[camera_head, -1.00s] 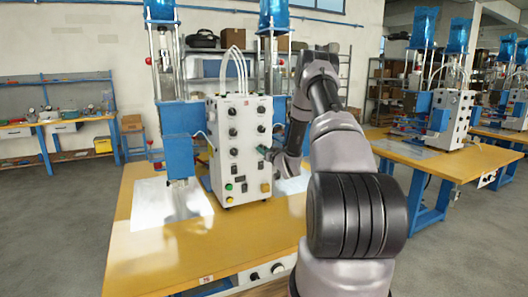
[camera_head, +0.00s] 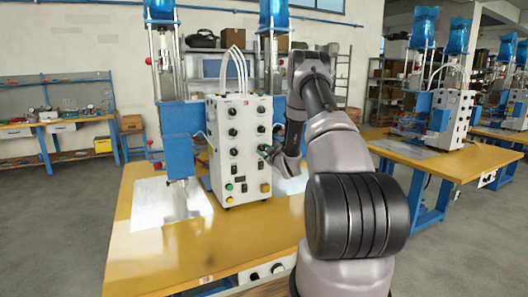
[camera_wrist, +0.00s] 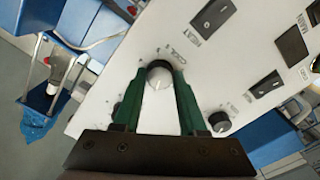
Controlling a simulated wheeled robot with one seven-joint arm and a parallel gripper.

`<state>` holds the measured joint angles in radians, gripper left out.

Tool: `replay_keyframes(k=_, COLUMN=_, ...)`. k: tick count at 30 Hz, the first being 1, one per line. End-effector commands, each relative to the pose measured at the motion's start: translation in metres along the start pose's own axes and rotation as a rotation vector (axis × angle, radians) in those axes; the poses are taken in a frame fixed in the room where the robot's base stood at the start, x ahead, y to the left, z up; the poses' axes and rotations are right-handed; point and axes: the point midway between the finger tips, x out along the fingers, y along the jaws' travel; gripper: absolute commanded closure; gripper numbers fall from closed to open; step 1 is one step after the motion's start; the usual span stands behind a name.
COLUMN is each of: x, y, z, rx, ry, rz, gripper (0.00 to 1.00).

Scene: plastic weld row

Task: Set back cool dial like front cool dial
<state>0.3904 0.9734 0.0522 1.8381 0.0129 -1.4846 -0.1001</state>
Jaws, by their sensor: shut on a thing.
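My gripper (camera_head: 264,149) reaches the right column of dials on the white control box (camera_head: 239,187). In the wrist view, the green fingers of my gripper (camera_wrist: 160,76) are closed on the sides of a round dial (camera_wrist: 159,74) with a grey face and dark rim. The printed label beside it looks like COOL with a mark after it. A light line shows on the dial's face, partly between the fingers. A second black dial (camera_wrist: 220,122) is just right of the fingers, untouched. I cannot tell from the label which is front or back.
Black rocker switches (camera_wrist: 213,16) sit on the same panel. A green button (camera_head: 229,187) and a yellow one (camera_head: 265,187) are low on the box. The box stands on a yellow table (camera_head: 150,250), whose front part is clear. A blue press (camera_head: 182,135) stands to the left.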

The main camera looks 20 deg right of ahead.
Motion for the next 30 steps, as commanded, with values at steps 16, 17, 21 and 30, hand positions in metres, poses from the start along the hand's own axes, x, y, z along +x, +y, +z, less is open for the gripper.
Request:
replay_keyframes(k=16, x=-0.0008, y=-0.0003, z=0.0013, rx=-0.046, ry=-0.003, rz=-0.001, gripper=1.00)
replay_keyframes(k=17, x=-0.0008, y=-0.0002, z=0.0013, rx=-0.046, ry=-0.003, rz=-0.001, gripper=1.00)
replay_keyframes(k=21, x=-0.0008, y=-0.0003, z=0.0013, rx=-0.045, ry=-0.003, rz=-0.001, gripper=0.30)
replay_keyframes(k=30, x=-0.0007, y=-0.0001, z=0.0006, rx=-0.045, ry=-0.001, rz=-0.001, gripper=0.30)
